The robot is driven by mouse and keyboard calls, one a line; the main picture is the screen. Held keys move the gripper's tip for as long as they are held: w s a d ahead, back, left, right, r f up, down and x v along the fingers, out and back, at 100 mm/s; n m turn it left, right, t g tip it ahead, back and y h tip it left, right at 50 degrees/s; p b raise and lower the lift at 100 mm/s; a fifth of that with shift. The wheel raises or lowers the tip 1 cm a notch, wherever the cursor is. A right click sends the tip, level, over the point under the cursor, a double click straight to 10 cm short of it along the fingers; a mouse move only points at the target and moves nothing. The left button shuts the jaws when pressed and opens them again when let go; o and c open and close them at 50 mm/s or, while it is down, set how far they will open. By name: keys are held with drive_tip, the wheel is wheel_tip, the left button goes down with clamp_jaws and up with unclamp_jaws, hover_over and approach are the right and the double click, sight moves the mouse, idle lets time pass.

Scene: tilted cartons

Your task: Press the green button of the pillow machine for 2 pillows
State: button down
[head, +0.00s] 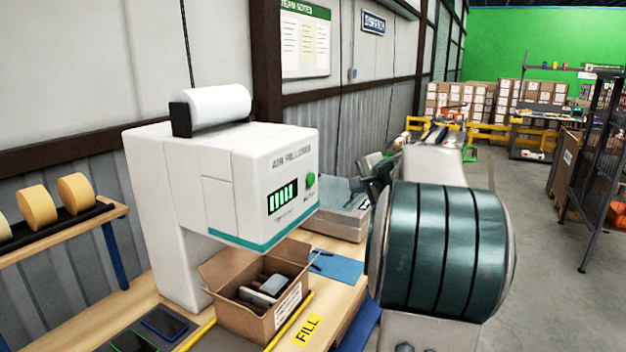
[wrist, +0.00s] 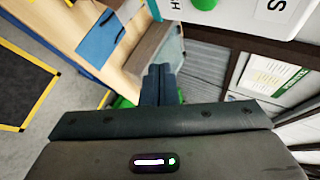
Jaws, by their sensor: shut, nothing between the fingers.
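The white pillow machine (head: 262,185) stands on the bench with a small display (head: 283,196) of lit green bars. Its round green button (head: 310,180) is on the front face, right of the display. In the wrist view the button (wrist: 205,3) is cut off by the top edge, on the white machine face (wrist: 240,14). My gripper (head: 378,172) is shut and empty, to the right of the button in the head view and apart from it. Its dark fingers (wrist: 161,72) are together in the wrist view. My arm hides part of the area behind it.
An open carton (head: 243,318) with several items inside sits below the machine head. A yellow FILL label (head: 307,331) and a blue sheet (head: 338,268) lie on the wooden bench. A grey device (head: 340,212) stands behind. Yellow rolls (head: 76,193) are at left.

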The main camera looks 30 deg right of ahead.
drive_tip(key=shift+w, duration=0.1)
drive_tip(key=p, duration=0.3)
approach(314, 183)
wheel_tip(314, 183, down, 3)
drive_tip(key=w+d, duration=0.2)
drive_tip(key=shift+w+a+f, duration=0.1)
drive_tip(key=shift+w+a, duration=0.1)
drive_tip(key=shift+w, duration=0.25)
drive_tip(key=shift+w+a+f, duration=0.1)
drive_tip(key=shift+w+a, duration=0.15)
drive_tip(key=shift+w, duration=0.25)
idle(0.9)
drive_tip(key=shift+w+a, duration=0.25)
drive_tip(key=shift+w, duration=0.05)
drive_tip(key=shift+w+a+p, duration=0.25)
drive_tip(key=shift+w+p, duration=0.1)
drive_tip(key=shift+w, duration=0.1)
idle(0.9)
drive_tip(key=shift+s, duration=0.1)
drive_tip(key=shift+s+d+b, duration=0.45)
drive_tip(key=shift+s+b, duration=0.15)
drive_tip(key=shift+s, duration=0.05)
